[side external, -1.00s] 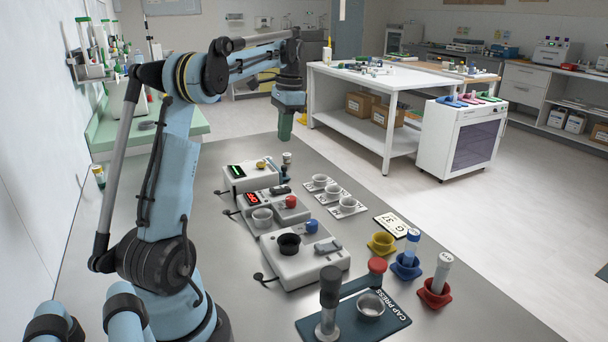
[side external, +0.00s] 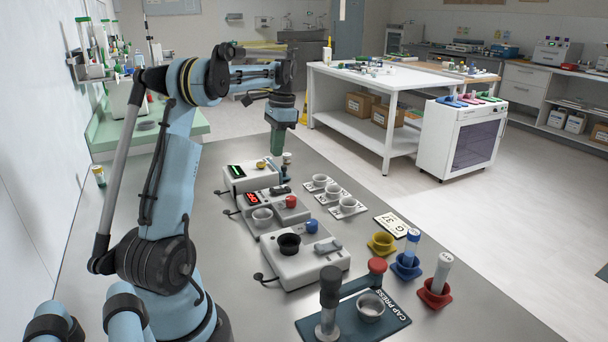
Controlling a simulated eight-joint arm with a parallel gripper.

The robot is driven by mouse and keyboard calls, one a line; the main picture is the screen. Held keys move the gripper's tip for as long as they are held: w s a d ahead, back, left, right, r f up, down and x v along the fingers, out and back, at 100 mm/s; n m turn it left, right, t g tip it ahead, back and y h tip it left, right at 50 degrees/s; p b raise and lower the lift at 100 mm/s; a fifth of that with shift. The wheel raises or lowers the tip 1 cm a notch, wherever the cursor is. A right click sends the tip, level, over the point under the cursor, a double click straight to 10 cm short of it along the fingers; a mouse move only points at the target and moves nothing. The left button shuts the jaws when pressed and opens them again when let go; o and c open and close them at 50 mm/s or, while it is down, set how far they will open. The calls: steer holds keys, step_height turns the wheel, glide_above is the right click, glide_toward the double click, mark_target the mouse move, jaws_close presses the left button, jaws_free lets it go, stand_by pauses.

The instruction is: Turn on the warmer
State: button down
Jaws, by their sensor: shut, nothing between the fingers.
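Three grey-white bench devices stand in a row on the steel table. The far device (side external: 248,178) has a green display and a yellow knob (side external: 261,165). The middle device (side external: 272,208) has a red display, a red knob (side external: 291,201) and a light grey cup. The near device (side external: 304,262) has a black well (side external: 289,244), a blue knob (side external: 312,226) and a grey lever-like part. No label tells me which one is the warmer. My gripper (side external: 277,150) points down, shut and empty, just above and beyond the far device. Whether it touches anything is unclear.
A small capped upright piece (side external: 286,165) stands close by my gripper. Colored tube holders (side external: 406,266) and the cap press (side external: 385,325) are nearer. The table's far right is bare.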

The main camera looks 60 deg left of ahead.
mark_target(274, 189)
steer(key=f, duration=0.3)
steer(key=s+f, duration=0.1)
steer(key=f, duration=0.6)
steer(key=shift+s, duration=0.2)
steer(key=shift+s+f+t, duration=0.2)
steer(key=shift+f+t, duration=0.05)
steer(key=shift+t, duration=0.15)
steer(key=shift+w+r, duration=0.1)
steer(key=shift+w, duration=0.15)
steer(key=shift+w+r, duration=0.25)
steer(key=shift+w, duration=0.35)
steer(key=shift+r, duration=0.1)
step_height(274, 189, up, 14)
steer(key=s, duration=0.2)
